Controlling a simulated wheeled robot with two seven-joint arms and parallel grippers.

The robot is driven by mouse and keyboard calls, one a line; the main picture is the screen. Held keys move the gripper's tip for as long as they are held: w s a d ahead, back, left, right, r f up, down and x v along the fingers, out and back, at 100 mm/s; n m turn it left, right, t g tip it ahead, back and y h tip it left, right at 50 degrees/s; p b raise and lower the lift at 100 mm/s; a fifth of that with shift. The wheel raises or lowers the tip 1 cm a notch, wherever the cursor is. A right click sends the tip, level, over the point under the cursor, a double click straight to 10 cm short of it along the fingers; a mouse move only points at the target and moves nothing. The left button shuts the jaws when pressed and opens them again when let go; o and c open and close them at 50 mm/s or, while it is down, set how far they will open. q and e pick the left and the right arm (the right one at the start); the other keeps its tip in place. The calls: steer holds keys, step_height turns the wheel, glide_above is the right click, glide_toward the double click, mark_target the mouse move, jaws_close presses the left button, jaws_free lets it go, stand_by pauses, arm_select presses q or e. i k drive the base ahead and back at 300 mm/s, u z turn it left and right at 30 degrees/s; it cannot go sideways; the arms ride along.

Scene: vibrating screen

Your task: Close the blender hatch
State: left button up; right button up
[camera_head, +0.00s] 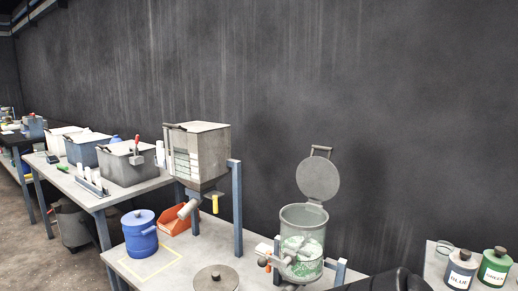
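The blender (303,218) is a grey-green cylindrical vessel on the table at the right of centre. Its round grey hatch (318,178) stands open, tilted up above the back of the rim, with a handle loop at its top. Green and white material shows inside the vessel. Small fittings with orange-red parts sit at its lower left. Neither gripper can be made out. A dark shape cut off by the bottom edge, right of the blender, is too partial to identify.
Labelled jars (460,269) are at the right. The dark wall is close behind.

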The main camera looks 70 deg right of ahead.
mark_target(318, 180)
steer(key=u, duration=0.05)
steer(key=k, duration=0.55)
steer(key=z, duration=0.8)
